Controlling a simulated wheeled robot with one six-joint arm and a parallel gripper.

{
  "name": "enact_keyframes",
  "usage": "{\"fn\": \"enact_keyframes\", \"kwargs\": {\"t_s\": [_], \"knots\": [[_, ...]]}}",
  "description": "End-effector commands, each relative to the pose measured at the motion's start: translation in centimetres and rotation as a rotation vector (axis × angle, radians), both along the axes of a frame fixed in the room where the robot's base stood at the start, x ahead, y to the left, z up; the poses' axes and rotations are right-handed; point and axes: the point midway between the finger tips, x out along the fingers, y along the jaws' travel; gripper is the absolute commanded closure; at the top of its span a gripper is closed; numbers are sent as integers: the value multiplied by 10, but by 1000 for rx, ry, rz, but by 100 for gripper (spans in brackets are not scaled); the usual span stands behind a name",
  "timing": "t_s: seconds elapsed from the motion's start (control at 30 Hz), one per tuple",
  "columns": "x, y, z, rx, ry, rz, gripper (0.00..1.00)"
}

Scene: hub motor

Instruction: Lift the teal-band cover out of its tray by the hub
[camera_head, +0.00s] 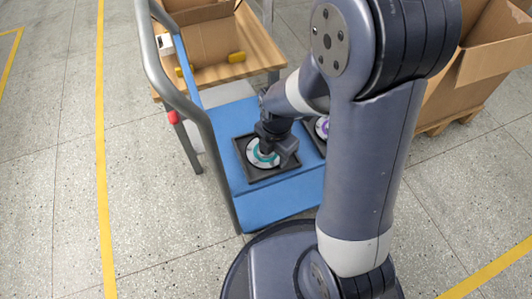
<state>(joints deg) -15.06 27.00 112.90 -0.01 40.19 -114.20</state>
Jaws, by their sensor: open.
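The teal-band cover (254,157) is a pale disc with a teal ring. It lies in a dark square tray (257,176) on the blue cart deck. My gripper (268,151) is right over the cover and hides its middle and right part. The hub is hidden behind the gripper. My gripper is open; I cannot tell whether its fingers touch the cover or stand around the hub.
A second dark tray with a purple-band disc (322,128) is to the right, partly behind my arm. The cart's grey rail (207,125) rises left of the tray. Cardboard boxes (204,36) stand behind. Bare blue deck (285,197) lies in front.

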Motion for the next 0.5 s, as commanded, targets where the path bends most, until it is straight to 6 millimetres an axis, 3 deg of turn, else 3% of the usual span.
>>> {"fn": "enact_keyframes", "kwargs": {"t_s": [0.17,0.5], "knots": [[0,0,1,1,-1,-1,59],[0,0,1,0,-1,-1,86]]}}
